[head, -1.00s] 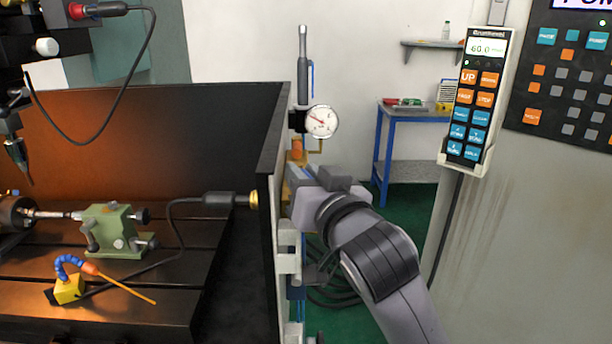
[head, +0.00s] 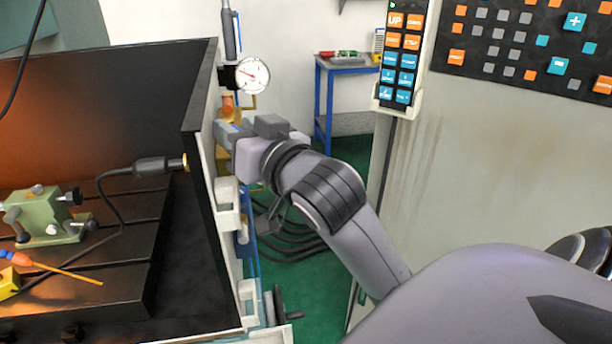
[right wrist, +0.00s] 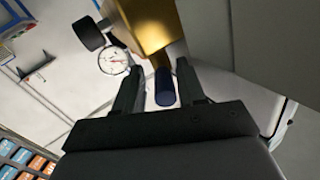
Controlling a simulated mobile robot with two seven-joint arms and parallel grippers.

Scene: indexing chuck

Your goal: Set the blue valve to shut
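The blue valve handle (right wrist: 164,88) shows in the right wrist view as a short dark-blue grip below a brass body (right wrist: 148,24). My right gripper (right wrist: 160,84) is open, with one finger on each side of the blue handle and visible gaps beside it. In the head view my right gripper (head: 229,134) is at the panel's outer side, below the dial gauge (head: 251,75). My gripper largely hides the valve there, and the handle's exact angle is hard to tell. My left gripper is not in view.
The dark machine enclosure wall (head: 200,90) stands just left of my right gripper. A control pendant (head: 402,60) hangs on the grey cabinet (head: 480,150) at right. A blue table (head: 345,65) is behind. Cables (head: 285,235) lie below on the green floor.

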